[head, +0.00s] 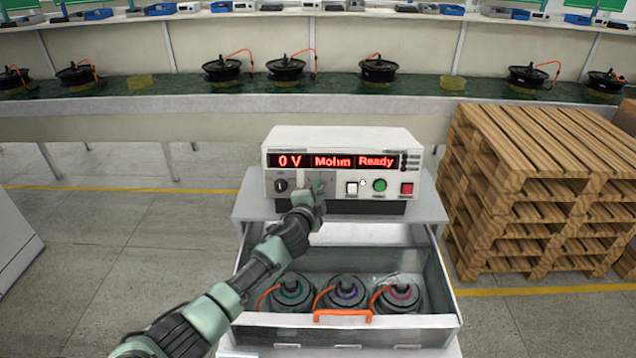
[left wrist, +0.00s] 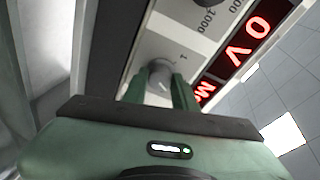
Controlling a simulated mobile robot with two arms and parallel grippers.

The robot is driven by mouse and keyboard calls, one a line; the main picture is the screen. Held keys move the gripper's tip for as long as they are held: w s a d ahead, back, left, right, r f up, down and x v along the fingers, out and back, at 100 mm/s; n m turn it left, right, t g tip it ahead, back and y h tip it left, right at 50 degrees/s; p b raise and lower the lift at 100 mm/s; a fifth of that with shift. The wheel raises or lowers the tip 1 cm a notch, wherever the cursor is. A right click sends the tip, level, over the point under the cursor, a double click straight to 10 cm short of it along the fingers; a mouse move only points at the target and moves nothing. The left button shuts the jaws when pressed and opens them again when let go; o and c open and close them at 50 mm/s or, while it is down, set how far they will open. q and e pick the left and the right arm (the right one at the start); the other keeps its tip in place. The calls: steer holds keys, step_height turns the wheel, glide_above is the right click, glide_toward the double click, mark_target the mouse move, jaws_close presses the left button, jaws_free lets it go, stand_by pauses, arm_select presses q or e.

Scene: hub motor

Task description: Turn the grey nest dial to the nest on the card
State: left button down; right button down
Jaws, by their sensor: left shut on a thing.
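The grey nest dial (left wrist: 160,72) is on the front of the white tester (head: 345,141). My left gripper (head: 314,190) is at the tester's front and covers the dial in the head view. In the left wrist view its two green fingers (left wrist: 160,90) are shut on the dial, one on each side. A "1" mark shows beside the dial; other marks are hidden. Three motors sit in the open drawer below, with teal (head: 291,288), purple (head: 346,289) and pink (head: 402,291) rings. I cannot make out a card. My right gripper is not in view.
A black knob (head: 281,185) is left of the dial. A white switch (head: 352,188), green button (head: 379,185) and red button (head: 406,189) are right of it. The drawer's orange handle (head: 343,314) is at the front. Wooden pallets (head: 540,190) stand at the right.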

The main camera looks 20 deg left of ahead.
arm_select(q)
steer(key=shift+r+m+g+p, duration=0.1)
steer(key=shift+m+g+p, duration=0.4)
steer(key=shift+m, duration=0.9)
steer(key=shift+m+g+p, duration=0.3)
steer(key=shift+m+p, duration=0.35)
steer(key=shift+m, duration=0.75)
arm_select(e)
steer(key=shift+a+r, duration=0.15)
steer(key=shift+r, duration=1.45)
arm_select(q)
steer(key=shift+d, duration=0.1)
steer(key=c, duration=1.1)
jaws_free()
steer(key=shift+s, duration=0.1)
steer(key=shift+b+v, duration=0.75)
steer(key=shift+v, duration=3.05)
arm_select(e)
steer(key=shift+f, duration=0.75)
